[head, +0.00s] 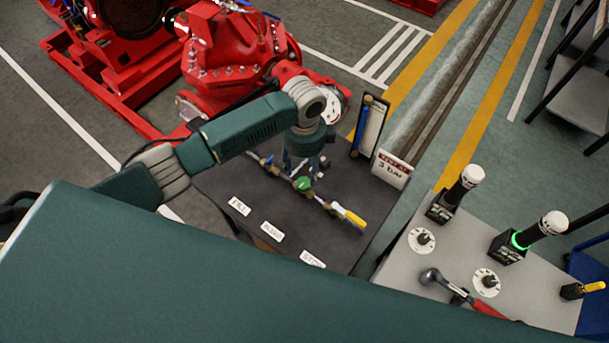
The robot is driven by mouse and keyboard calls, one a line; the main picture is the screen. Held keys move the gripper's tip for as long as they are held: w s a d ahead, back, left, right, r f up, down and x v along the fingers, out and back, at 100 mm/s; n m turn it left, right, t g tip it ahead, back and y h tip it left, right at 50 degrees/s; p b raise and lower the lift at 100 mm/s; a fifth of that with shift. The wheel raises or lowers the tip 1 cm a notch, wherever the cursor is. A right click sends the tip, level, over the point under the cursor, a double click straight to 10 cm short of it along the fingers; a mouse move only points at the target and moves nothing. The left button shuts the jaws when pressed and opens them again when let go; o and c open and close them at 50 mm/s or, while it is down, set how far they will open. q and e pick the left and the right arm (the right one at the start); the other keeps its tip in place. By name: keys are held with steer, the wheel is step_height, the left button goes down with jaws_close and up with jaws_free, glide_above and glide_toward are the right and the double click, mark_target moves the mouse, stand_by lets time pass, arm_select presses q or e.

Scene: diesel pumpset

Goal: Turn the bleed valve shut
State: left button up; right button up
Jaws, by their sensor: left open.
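A row of small brass valves stands on a dark tabletop (340,255). The row has a blue-handled valve (265,162) at the left, a green valve (302,184) in the middle and a yellow-handled valve (349,216) at the right end. The yellow handle lies roughly along the pipe line. I cannot tell from the small labels which is the bleed valve. My left gripper (303,172) points down, open, just above and behind the middle of the row by the green valve. My arm partly hides the back of the row. Contact is not clear. My right gripper is not in view.
White labels, one reading FILL (239,206), lie in front of the valves. A sign (392,168) reading 3 bar and a tall gauge board (369,127) stand behind right. A red pump (225,50) is behind. A grey bench (415,270) at right holds handheld tools.

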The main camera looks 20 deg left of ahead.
arm_select(q)
step_height(320, 180, up, 5)
steer(key=shift+r, duration=0.2)
stand_by(0.6)
